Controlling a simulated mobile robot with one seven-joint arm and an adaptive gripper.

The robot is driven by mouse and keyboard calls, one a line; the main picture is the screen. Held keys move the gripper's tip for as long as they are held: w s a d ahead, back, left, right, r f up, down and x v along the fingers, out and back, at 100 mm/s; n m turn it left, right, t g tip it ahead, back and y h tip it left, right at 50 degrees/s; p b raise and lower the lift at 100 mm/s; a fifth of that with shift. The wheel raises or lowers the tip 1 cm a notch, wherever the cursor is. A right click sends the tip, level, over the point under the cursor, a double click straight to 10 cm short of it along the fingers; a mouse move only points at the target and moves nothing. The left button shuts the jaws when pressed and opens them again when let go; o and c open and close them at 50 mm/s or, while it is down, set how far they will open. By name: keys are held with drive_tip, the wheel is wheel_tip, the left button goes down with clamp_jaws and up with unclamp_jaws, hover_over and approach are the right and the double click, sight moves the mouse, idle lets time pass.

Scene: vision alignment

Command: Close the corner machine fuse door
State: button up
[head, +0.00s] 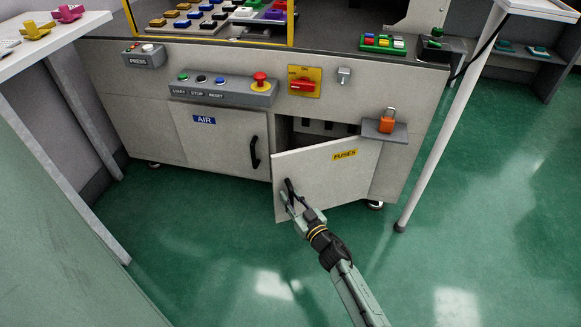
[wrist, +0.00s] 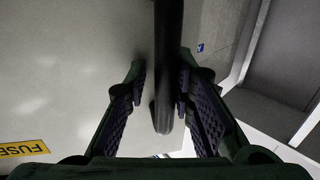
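The fuse door (head: 330,170), a pale panel with a yellow FUSES label (head: 344,154), stands ajar on the machine's front, hinged at its right side. Its black handle (head: 289,187) is near the door's left edge. My gripper (head: 291,203) is at this handle. In the wrist view, the handle (wrist: 168,60) runs between the two dark textured finger pads. A gap shows between the left pad and the handle; the right pad is very close to it, and contact there is unclear. The FUSES label (wrist: 22,149) also shows at the wrist view's lower left. Part of the dark fuse opening (head: 318,128) shows above the door.
The AIR door (head: 215,140) to the left is shut. An orange padlock (head: 387,121) sits on a small shelf above the fuse door's right end. A white table leg (head: 450,130) stands to the right. Green floor in front is clear.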

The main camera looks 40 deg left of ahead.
drive_tip(key=shift+s, duration=0.1)
drive_tip(key=v, duration=1.2)
